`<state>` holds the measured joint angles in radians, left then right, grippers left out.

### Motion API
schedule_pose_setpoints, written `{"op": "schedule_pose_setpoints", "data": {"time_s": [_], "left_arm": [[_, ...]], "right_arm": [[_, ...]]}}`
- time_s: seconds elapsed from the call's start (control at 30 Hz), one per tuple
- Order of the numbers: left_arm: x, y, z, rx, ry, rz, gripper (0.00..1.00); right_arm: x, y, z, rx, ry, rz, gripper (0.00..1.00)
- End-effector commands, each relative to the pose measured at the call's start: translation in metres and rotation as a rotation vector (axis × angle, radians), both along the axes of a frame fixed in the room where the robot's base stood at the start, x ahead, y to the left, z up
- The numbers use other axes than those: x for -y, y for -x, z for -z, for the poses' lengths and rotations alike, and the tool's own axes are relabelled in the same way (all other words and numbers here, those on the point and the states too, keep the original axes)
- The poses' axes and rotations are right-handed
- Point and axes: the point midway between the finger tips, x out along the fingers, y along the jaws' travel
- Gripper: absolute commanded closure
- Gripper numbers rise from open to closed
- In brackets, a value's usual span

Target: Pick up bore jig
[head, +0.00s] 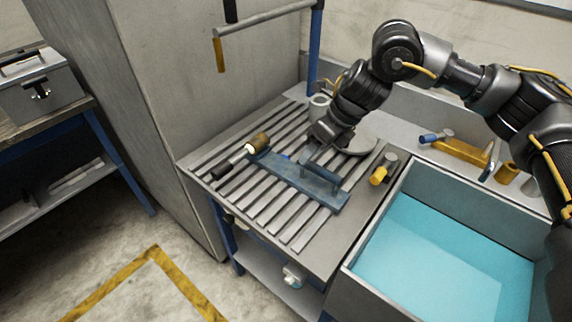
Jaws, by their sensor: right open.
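The bore jig appears to be the flat blue bar (292,183) with a raised blue handle, lying diagonally on the slatted bench top (235,196). My right gripper (306,160) points down over the bar's back edge, near the handle. It is open, and its fingertips are small and partly dark, so I cannot tell whether they touch the bar. My left gripper is not in view.
A wooden-handled tool (240,154) lies at the bar's left end. A yellow-and-grey piece (383,169) is to the right. A grey bin with a light-blue floor (440,262) stands at the front right. A round grey plate (357,143) sits behind my gripper.

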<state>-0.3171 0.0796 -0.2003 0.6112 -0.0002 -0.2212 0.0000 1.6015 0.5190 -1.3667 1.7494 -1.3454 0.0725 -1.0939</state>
Motion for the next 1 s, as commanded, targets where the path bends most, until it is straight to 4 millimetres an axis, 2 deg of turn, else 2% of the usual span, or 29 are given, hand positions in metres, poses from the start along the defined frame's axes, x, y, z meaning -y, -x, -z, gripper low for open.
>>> {"op": "schedule_pose_setpoints", "data": {"time_s": [0.1,0.2,0.27,0.4,0.5,0.67,1.0], "left_arm": [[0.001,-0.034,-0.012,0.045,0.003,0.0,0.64],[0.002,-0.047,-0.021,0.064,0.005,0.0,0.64],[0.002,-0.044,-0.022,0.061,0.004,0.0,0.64],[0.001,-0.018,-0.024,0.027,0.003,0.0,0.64],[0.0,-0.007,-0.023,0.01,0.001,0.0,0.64],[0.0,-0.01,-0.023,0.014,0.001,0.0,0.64],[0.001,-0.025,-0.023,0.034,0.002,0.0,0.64]], "right_arm": [[0.0,0.001,0.011,-0.004,0.001,0.002,0.53],[-0.001,0.0,0.026,-0.005,0.001,0.004,0.53],[-0.005,-0.001,0.035,-0.003,0.0,0.005,0.53],[-0.009,-0.003,0.047,-0.002,-0.001,0.005,0.53],[-0.01,-0.003,0.049,0.0,0.0,0.005,0.53],[-0.01,-0.003,0.049,0.0,-0.001,0.004,0.54],[-0.011,-0.003,0.049,0.0,-0.001,0.004,0.99]]}}
